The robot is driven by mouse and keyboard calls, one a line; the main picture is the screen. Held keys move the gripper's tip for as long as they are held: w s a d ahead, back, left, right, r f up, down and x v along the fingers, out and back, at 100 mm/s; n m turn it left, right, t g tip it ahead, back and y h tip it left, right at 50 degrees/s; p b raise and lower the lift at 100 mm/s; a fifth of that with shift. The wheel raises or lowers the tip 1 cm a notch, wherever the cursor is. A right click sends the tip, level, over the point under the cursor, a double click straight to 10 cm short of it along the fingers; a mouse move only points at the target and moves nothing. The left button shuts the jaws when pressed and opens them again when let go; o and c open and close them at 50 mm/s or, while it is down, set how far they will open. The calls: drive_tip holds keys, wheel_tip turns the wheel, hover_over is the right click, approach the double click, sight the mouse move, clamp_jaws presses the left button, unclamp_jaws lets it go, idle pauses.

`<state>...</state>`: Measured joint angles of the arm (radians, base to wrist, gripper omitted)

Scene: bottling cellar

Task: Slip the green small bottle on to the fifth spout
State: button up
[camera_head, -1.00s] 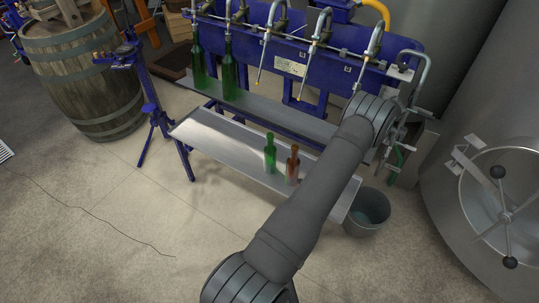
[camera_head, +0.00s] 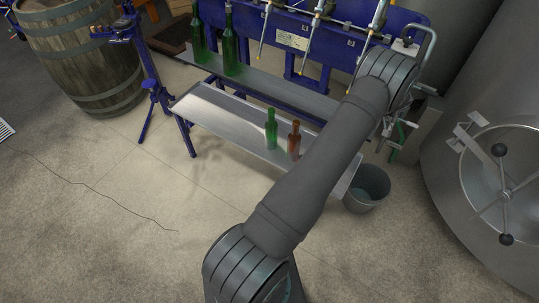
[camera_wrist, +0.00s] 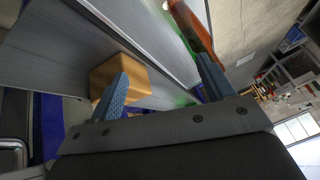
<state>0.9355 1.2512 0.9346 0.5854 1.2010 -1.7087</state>
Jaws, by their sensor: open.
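The green small bottle (camera_head: 271,129) stands upright on the front metal shelf (camera_head: 215,118). A brown small bottle (camera_head: 294,141) stands just right of it. The fifth spout (camera_head: 372,35) hangs from the blue filler, right of the bottles; the arm passes close to its lower end. My gripper is hidden behind my arm in the head view. In the wrist view my gripper (camera_wrist: 163,88) is open, its two blue fingers apart with nothing held between them. An orange-brown object (camera_wrist: 190,22) and green patches (camera_wrist: 188,99) show near the right finger, partly covered; I cannot tell the green patches apart.
Two tall green bottles (camera_head: 230,45) stand on the back shelf (camera_head: 290,88) under the left spouts. A tan block (camera_wrist: 122,72) shows beside the left finger. A bucket (camera_head: 367,188) and a steel tank (camera_head: 480,190) are at the right. A barrel (camera_head: 80,50) stands at the left.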

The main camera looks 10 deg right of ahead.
drive_tip(key=s+a+f+m+g+y, duration=0.1)
drive_tip(key=s+a+f+g, duration=0.1)
drive_tip(key=s+a+f, duration=0.5)
drive_tip(key=s+a+f+m+g, duration=0.1)
drive_tip(key=s+a+f+g, duration=0.15)
drive_tip(key=a+f, duration=0.8)
drive_tip(key=s+a+f+m+g+y, duration=0.1)
drive_tip(key=s+a+f+g, duration=0.1)
drive_tip(key=s+a+f, duration=0.55)
drive_tip(key=w+a+f+m+t+h, duration=0.1)
drive_tip(key=w+a+f+t+h, duration=0.1)
drive_tip(key=w+f+h, duration=0.35)
drive_tip(key=w+a+f+t+h, duration=0.3)
drive_tip(key=w+t+h, duration=0.1)
drive_tip(key=t, duration=0.1)
drive_tip(key=m+t+h, duration=0.3)
drive_tip(key=m+t, duration=0.2)
drive_tip(key=t, duration=0.8)
approach(271, 136)
drive_tip(key=shift+x, duration=4.75)
drive_tip(key=shift+w+f, duration=0.1)
drive_tip(key=shift+f, duration=0.05)
